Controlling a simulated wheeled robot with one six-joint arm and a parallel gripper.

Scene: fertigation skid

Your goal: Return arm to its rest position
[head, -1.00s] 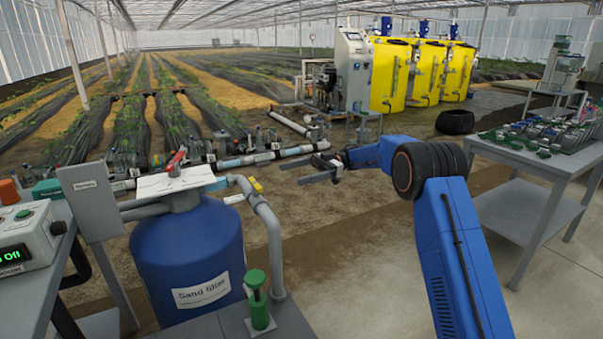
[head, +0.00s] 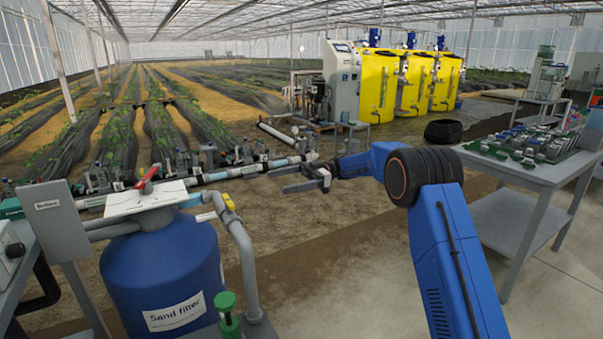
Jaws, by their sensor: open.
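My gripper (head: 298,181) is at the end of my blue arm, near the middle of the head view. Its two dark fingers point left and are apart, with nothing between them. The arm is bent, with its forearm reaching left from the dark elbow. The gripper appears in front of the ground and just below the pipe line in the picture. I cannot tell its exact distance from the pipes.
A blue sand filter (head: 168,270) with a red-handled valve (head: 147,180) stands at left. A grey table (head: 540,172) with several small parts is at right. Yellow tanks (head: 378,88) and a grey cabinet (head: 341,85) stand behind. Open ground lies between filter and table.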

